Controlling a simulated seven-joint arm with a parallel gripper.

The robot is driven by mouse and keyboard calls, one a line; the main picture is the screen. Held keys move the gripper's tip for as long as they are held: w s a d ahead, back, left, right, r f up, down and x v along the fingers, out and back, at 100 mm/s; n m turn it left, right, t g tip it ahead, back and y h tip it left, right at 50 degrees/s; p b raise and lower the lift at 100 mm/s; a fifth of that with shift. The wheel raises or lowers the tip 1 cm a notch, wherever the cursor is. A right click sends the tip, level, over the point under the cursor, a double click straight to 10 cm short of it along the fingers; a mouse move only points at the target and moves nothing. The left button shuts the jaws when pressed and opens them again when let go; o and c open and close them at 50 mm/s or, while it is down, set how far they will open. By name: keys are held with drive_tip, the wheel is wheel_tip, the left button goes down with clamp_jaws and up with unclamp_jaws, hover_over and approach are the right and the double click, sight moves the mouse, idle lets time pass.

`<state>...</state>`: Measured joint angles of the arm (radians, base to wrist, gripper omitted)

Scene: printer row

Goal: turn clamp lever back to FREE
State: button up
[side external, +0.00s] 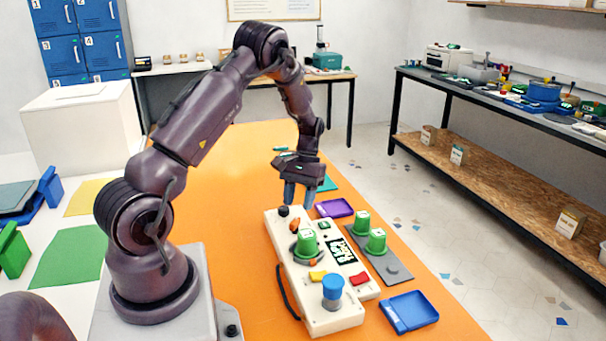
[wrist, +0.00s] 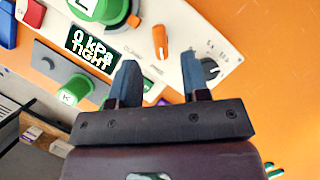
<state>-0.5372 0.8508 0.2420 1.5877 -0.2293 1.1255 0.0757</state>
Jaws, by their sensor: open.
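The white panel box (side external: 341,317) stands on the orange table. An orange lever (wrist: 160,42) sits on its face, seen in the wrist view beyond my fingertips, and shows in the side view (side external: 295,225) near the box's far end. I take it for the clamp lever; its label is not readable. A black display (wrist: 91,49) reads "0 kPa TIGHT". My gripper (wrist: 159,62) is open and empty. In the side view, my gripper (side external: 299,201) points down above the far end of the box, apart from the lever.
A black knob (wrist: 209,68) is close to the right finger in the wrist view. Green cylinders (side external: 307,242) stand on and beside the box. A blue knob (side external: 332,287) rises at the near end. Purple (side external: 334,208) and blue (side external: 409,312) trays lie right. The table left of the box is clear.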

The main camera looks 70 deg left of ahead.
drive_tip(key=v, duration=0.8)
drive_tip(key=shift+r, duration=0.25)
drive_tip(key=shift+w, duration=0.1)
